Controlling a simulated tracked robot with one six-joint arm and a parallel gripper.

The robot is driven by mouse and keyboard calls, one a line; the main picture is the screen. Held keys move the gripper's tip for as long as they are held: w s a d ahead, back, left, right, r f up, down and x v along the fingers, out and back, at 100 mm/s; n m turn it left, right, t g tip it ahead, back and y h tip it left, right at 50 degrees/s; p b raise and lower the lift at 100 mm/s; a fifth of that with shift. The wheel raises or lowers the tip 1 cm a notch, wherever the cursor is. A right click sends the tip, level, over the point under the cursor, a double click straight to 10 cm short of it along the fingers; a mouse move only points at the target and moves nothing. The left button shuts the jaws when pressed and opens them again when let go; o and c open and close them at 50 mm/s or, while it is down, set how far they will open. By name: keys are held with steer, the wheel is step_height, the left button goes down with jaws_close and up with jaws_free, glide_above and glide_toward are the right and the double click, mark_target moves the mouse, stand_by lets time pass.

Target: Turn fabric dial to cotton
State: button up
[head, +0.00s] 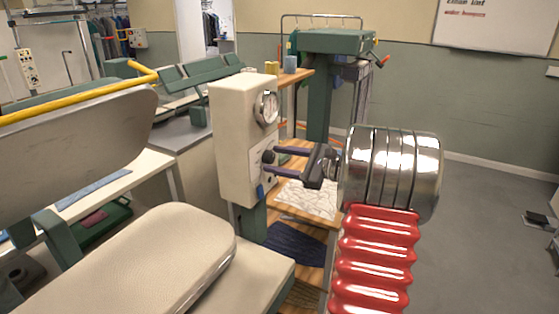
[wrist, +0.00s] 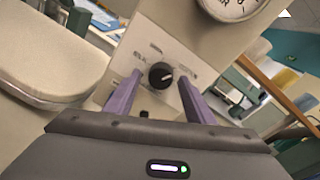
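The fabric dial (wrist: 160,75) is a round black knob on a pale panel (head: 262,160) on the cream control box (head: 232,140). In the wrist view, its light pointer mark aims right and slightly up. Small labels surround it, too blurred to read. My gripper (wrist: 159,82) is open, with its two purple fingers either side of the dial and a gap on each side. The head view also shows my gripper (head: 273,161) reaching the panel from the right; the dial there is hard to separate from the fingertips.
A round gauge (head: 265,107) sits on the box above the dial. A padded cream pressing board (head: 150,255) lies to the left, near a yellow rail (head: 80,100). A wooden shelf (head: 296,78) stands behind the box. Open grey floor (head: 475,225) lies to the right.

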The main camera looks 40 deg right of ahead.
steer(key=v, duration=1.3)
steer(key=shift+s, duration=0.4)
steer(key=shift+d, duration=0.1)
step_height(320, 180, down, 9)
steer(key=s+a+n+g+h, duration=0.1)
steer(key=s+a+n+g, duration=0.1)
steer(key=a+g, duration=0.15)
steer(key=s+a+f+n+g, duration=0.35)
steer(key=a+n+g, duration=0.25)
steer(key=a, duration=0.5)
steer(key=s+a+r+n+h, duration=0.2)
steer(key=a+n, duration=0.7)
steer(key=a, duration=0.5)
steer(key=s+a+r+n+h, duration=0.3)
steer(key=a+n, duration=0.6)
steer(key=a, duration=0.4)
steer(key=shift+s+a+r+g, duration=0.35)
steer(key=shift+a+r, duration=0.05)
steer(key=shift+r, duration=0.25)
